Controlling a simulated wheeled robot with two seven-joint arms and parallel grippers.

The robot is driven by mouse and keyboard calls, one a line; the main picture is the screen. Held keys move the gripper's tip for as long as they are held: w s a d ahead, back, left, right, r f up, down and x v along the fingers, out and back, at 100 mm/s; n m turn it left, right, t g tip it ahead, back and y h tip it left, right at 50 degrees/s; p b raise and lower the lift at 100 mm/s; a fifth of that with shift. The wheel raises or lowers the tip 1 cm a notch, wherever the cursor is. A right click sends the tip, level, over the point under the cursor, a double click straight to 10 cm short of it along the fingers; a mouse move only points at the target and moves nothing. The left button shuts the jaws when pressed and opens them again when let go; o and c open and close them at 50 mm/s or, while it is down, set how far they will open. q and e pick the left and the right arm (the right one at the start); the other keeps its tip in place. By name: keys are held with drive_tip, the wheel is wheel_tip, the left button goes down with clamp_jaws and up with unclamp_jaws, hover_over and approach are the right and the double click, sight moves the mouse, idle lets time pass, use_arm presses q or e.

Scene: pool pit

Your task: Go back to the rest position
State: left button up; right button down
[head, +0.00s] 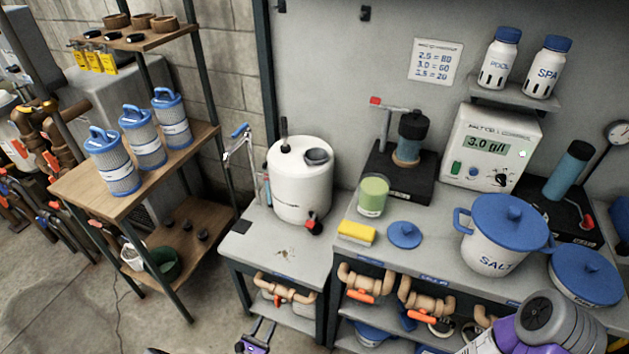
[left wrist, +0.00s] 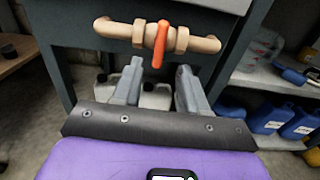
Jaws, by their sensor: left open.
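My left gripper (head: 263,328) shows at the bottom edge of the head view, low in front of the bench. In the left wrist view its two grey fingers (left wrist: 158,85) stand apart with nothing between them. Beyond them is a tan pipe with an orange valve handle (left wrist: 160,45), higher in the picture than the fingertips. The gripper looks apart from the pipe. In the head view this pipe (head: 285,289) runs under the bench top. At the bottom right a purple and grey link of my arm (head: 545,325) shows; my right gripper is not in view.
The grey bench (head: 285,259) carries a white tank (head: 300,185), a yellow sponge (head: 357,232), a salt pot (head: 488,250) and a meter (head: 490,150). A wooden shelf (head: 75,190) with filter cartridges stands left. Floor between shelf and bench is clear.

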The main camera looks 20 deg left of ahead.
use_arm(q)
drive_tip(key=shift+d, duration=0.1)
drive_tip(key=s+d+r+m+g+h, duration=0.25)
drive_tip(key=d+m+g+h, duration=0.4)
drive_tip(key=d, duration=0.35)
drive_tip(key=s+d+r+m+g+h, duration=0.25)
drive_tip(key=d+m+g+h, duration=0.35)
drive_tip(key=d, duration=0.4)
drive_tip(key=s+r+m+g+y, duration=0.2)
drive_tip(key=s+m+g+y, duration=0.5)
drive_tip(key=s+m+g, duration=0.5)
drive_tip(key=w+r+m+t+y, duration=0.2)
drive_tip(key=w+r+m+t, duration=0.2)
drive_tip(key=m+t, duration=0.3)
drive_tip(key=shift+w+d+r+m, duration=0.15)
drive_tip(key=shift+d+r+m, duration=0.15)
drive_tip(key=shift+r+m, duration=0.2)
drive_tip(key=shift+y, duration=0.25)
